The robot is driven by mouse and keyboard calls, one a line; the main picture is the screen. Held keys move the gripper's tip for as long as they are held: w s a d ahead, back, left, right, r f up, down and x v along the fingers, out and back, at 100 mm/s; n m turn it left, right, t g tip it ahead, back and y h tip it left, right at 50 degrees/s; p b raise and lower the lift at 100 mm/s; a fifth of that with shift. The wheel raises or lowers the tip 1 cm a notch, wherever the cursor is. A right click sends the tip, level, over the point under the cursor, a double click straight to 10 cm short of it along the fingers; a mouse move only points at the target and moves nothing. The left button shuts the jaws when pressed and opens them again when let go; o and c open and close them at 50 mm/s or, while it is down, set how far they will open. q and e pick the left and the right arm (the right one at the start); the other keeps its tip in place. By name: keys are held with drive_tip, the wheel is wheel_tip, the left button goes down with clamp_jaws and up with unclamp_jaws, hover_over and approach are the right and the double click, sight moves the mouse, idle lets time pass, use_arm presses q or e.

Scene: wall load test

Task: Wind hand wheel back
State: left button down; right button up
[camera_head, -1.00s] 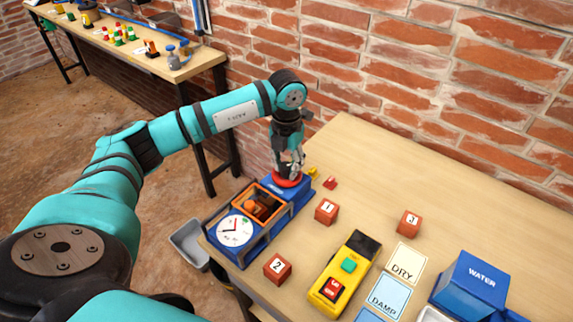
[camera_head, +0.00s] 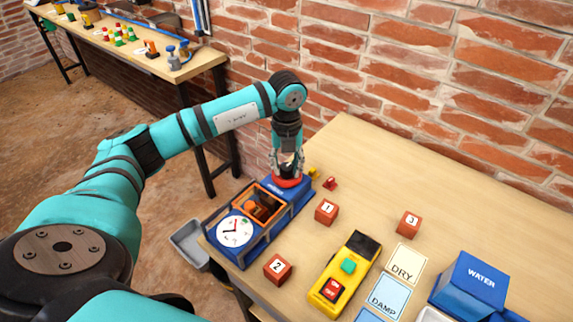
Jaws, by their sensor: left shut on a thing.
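The blue load tester stands at the table's left edge, with a white dial (camera_head: 235,231) at its front and an orange frame (camera_head: 262,204) in its middle. The red hand wheel (camera_head: 288,181) sits on top of its far end. My left gripper (camera_head: 288,170) points down at the hand wheel from above and is shut on it. The fingers hide part of the wheel. My right gripper is not in view.
Red cubes numbered 1 (camera_head: 326,212), 2 (camera_head: 278,269) and 3 (camera_head: 408,224) stand on the table. A yellow device (camera_head: 345,272), DRY card (camera_head: 404,264), DAMP card (camera_head: 388,297) and blue WATER box (camera_head: 470,284) are nearer. A small red piece (camera_head: 330,183) lies near the wheel. The back right is clear.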

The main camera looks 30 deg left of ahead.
sight(287, 166)
use_arm(q)
drive_tip(key=shift+w+r, duration=0.1)
drive_tip(key=c, duration=0.9)
unclamp_jaws()
drive_tip(key=shift+c, duration=0.2)
wheel_tip(287, 166, up, 12)
